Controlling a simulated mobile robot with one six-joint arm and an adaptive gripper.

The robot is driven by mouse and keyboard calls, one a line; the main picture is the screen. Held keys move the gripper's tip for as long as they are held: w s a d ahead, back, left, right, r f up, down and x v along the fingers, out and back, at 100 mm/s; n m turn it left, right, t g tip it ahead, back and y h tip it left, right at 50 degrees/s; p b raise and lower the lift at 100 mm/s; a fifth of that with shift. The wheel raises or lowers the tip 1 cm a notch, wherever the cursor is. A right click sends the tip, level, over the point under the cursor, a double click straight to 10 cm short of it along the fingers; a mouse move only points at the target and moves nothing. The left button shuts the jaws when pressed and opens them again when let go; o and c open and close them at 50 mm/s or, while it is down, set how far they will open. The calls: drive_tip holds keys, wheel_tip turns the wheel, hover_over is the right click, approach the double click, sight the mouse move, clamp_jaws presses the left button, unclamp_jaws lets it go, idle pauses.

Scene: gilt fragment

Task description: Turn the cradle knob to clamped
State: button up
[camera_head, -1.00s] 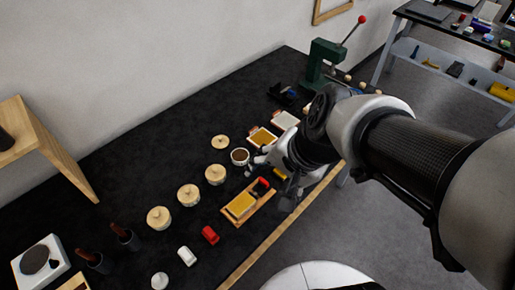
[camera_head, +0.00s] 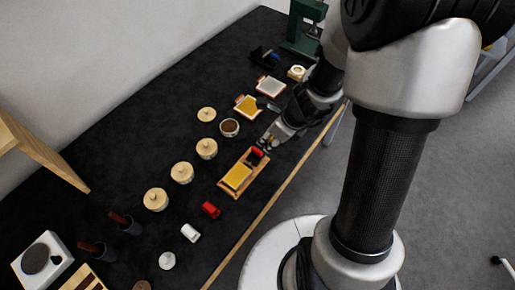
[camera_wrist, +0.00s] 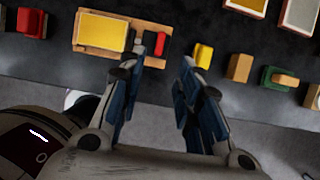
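A wooden cradle (camera_head: 222,187) holding a yellow block (camera_head: 238,177) lies on the black bench. A small red handle (camera_head: 257,152), which looks like the cradle knob, sits at its right end. In the wrist view the cradle (camera_wrist: 110,52) is at the upper left, with the yellow block (camera_wrist: 101,34) and the upright red knob (camera_wrist: 160,43). My gripper (camera_wrist: 163,82) is open and empty, its blue-padded fingers apart. In the head view my gripper (camera_head: 268,141) is beside the knob end; contact cannot be told.
A yellow piece (camera_wrist: 202,56), a wooden block (camera_wrist: 239,68) and a green piece (camera_wrist: 272,78) lie right of the cradle. Red (camera_head: 210,210) and white (camera_head: 190,232) blocks lie nearer. Lidded pots (camera_head: 182,172) line the bench behind. A wooden edge strip (camera_head: 275,200) borders the bench.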

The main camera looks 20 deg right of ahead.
sight(257, 150)
drive_tip(key=b+x, duration=0.6)
drive_tip(key=x, duration=0.5)
drive_tip(key=shift+w+a+f, duration=0.15)
drive_tip(key=shift+f, duration=0.15)
drive_tip(key=shift+c, duration=0.2)
clamp_jaws()
